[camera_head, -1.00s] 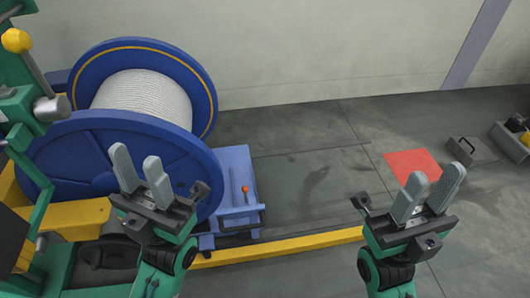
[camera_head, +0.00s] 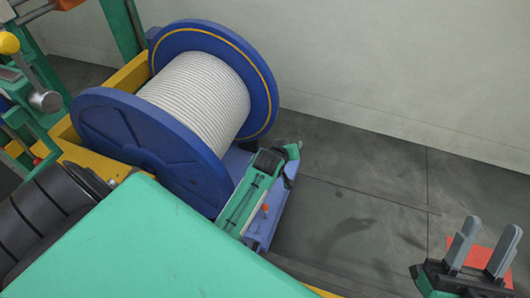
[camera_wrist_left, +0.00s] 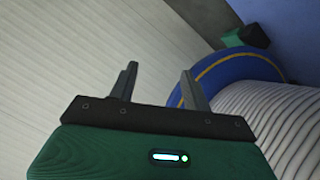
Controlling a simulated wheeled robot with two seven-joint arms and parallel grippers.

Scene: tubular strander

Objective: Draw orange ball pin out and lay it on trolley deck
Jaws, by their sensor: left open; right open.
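The orange ball (camera_head: 265,208) of the pin shows small in the head view, beside my left arm, above a blue deck (camera_head: 257,230) next to the reel. The pin's shaft is not clear. My left arm reaches across the deck and covers much of it; its fingers are not clear in the head view. In the left wrist view my left gripper (camera_wrist_left: 160,82) is open and empty, with the wall and reel beyond. My right gripper (camera_head: 491,228) is open and empty at the lower right of the head view, well away from the ball.
A large blue reel (camera_head: 152,142) with white rope (camera_head: 198,97) stands left of the deck. Yellow and green machine frames stand at the left. A red floor patch (camera_head: 486,262) lies behind my right gripper. The grey floor right of the deck is clear.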

